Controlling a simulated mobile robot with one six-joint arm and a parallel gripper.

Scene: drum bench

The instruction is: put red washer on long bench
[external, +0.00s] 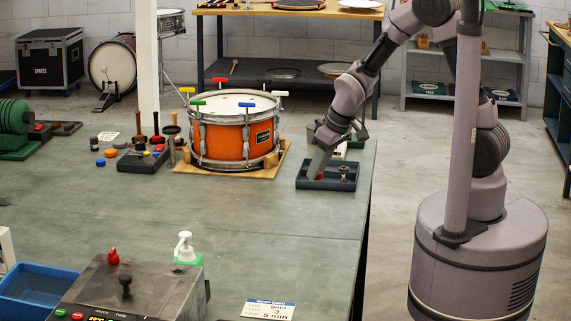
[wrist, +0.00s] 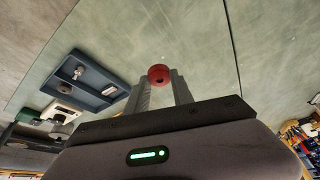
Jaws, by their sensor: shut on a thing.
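A small red washer (wrist: 159,75) with a dark centre sits between the fingertips of my gripper (wrist: 158,86) in the wrist view. My gripper is shut on it. In the external view my gripper (external: 318,172) points down at the dark blue tray (external: 345,184) near the right edge of the long bench (external: 250,215); the washer is hardly visible there. In the wrist view the tray (wrist: 112,91) lies to the left of the fingers, and grey-green bench surface (wrist: 205,40) shows beyond them. The height of the washer above the bench is hard to tell.
The tray holds small metal parts. An orange drum (external: 232,140) on a wooden board stands left of the tray. A dark tool block (external: 140,160) stands further left. A control box (external: 135,290), a pump bottle (external: 185,247) and a blue bin (external: 38,288) are in front. The bench middle is clear.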

